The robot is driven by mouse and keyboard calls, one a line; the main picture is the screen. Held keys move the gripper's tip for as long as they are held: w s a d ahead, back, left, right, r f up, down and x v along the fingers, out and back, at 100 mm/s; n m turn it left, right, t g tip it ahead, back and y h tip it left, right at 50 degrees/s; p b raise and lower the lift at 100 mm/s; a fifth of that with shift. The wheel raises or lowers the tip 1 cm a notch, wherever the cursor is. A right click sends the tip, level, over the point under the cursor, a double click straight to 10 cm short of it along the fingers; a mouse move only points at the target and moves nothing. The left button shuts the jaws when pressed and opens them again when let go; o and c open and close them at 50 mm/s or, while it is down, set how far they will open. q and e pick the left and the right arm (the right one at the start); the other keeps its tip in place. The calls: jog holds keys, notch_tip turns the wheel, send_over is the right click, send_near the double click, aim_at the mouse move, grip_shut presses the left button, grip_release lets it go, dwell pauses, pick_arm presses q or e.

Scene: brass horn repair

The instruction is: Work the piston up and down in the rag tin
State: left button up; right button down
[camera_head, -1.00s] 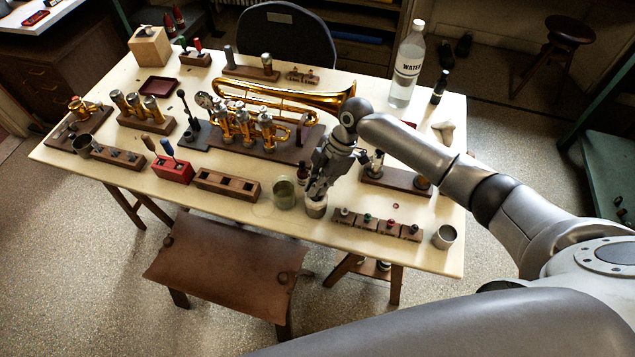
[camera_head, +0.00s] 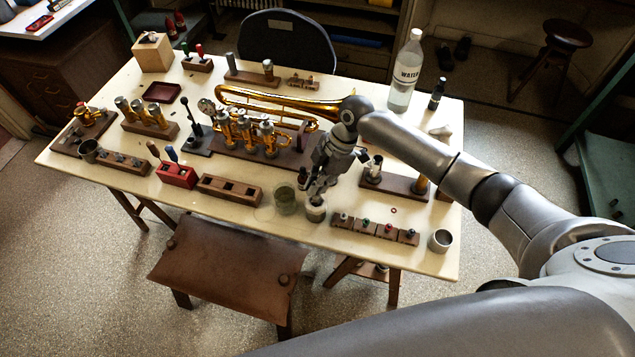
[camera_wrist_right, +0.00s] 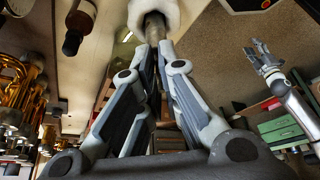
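My right gripper (camera_head: 317,187) is over the small pale rag tin (camera_head: 316,211) near the table's front edge. In the right wrist view the right gripper's fingers (camera_wrist_right: 155,50) are closed around the piston (camera_wrist_right: 154,27), a slim grey cylinder. The piston's far end goes into the white opening of the rag tin (camera_wrist_right: 172,9); how deep it sits is hidden. My left gripper (camera_wrist_right: 258,48) shows small in the right wrist view, away from the tin, its fingers apart and empty.
A glass jar (camera_head: 285,200) stands close to the tin's left. A wooden block with coloured knobs (camera_head: 375,227) and a metal cup (camera_head: 441,240) lie to its right. The horn (camera_head: 285,100) and a dark-based stand with brass valves (camera_head: 292,155) are behind. A water bottle (camera_head: 405,75) stands at the back right.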

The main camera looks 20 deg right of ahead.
jog(key=shift+f, duration=0.1)
jog(key=shift+f+b, duration=1.25)
jog(key=shift+f, duration=0.45)
jog(key=shift+r+p, duration=1.65)
jog(key=shift+r, duration=0.25)
jog(key=shift+r+p, duration=2.55)
jog(key=shift+r, duration=0.45)
